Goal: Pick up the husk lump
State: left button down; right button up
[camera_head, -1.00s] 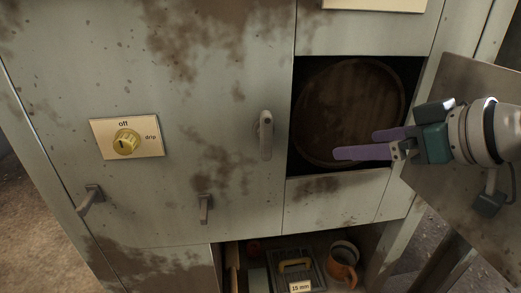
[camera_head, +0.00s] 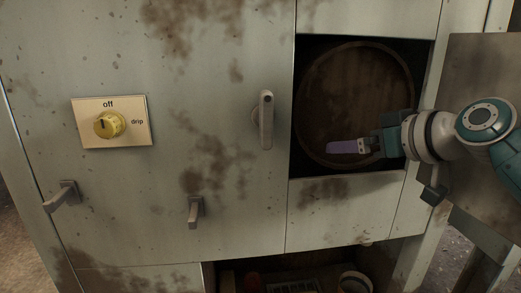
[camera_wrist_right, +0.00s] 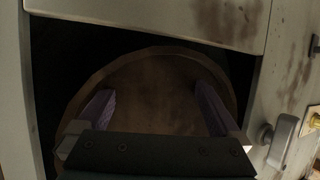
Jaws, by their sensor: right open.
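I cannot make out a husk lump in either view. A round brown, rimmed drum (camera_head: 350,90) fills much of the dark square opening in the cabinet. It also shows in the right wrist view (camera_wrist_right: 155,70), where its lower part is hidden by my gripper. My right gripper (camera_head: 335,147) is in front of the drum's lower half, at the opening, with its purple fingers pointing left in the head view. In the wrist view its two fingers (camera_wrist_right: 155,95) stand wide apart with nothing between them. My left gripper is in neither view.
The stained cabinet (camera_head: 240,190) has a yellow knob (camera_head: 109,124) set to "off" and an upright handle (camera_head: 265,120) left of the opening. An open door panel (camera_head: 480,75) stands on the right behind my arm. A lower compartment (camera_head: 225,275) holds partly visible items.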

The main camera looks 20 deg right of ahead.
jog(key=b+x, duration=0.1)
jog(key=x, duration=0.1)
jog(key=shift+w+f, duration=0.15)
jog(key=shift+w, duration=0.2)
jog(key=shift+c, duration=0.4)
jog(key=c, duration=1.2)
